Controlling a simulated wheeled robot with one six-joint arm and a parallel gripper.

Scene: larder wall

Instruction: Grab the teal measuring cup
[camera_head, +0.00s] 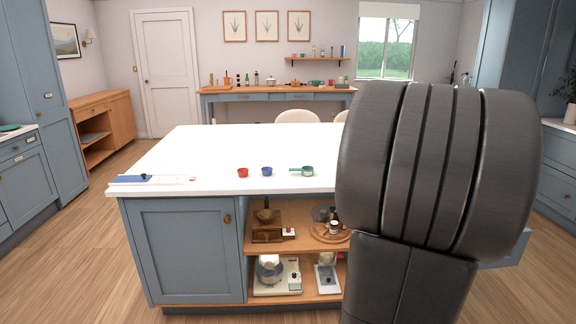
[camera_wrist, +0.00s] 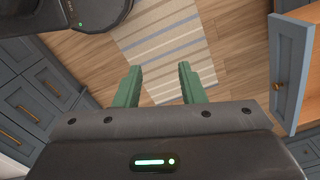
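A teal measuring cup (camera_head: 307,171) sits on the white island top (camera_head: 220,152), near its front edge, with its handle pointing left. The cup does not show in the wrist view. My gripper (camera_wrist: 160,78) shows in the wrist view with its two green fingers apart and nothing between them, above the floor and a striped rug. The gripper is away from the cup. In the head view my dark arm hides the right part of the island, and the gripper itself cannot be seen.
A red cup (camera_head: 243,173) and a blue cup (camera_head: 267,171) stand left of the teal one. A blue and white board (camera_head: 150,179) lies at the island's left front corner. Open shelves (camera_head: 290,242) below hold scales and bowls. The island top behind the cups is clear.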

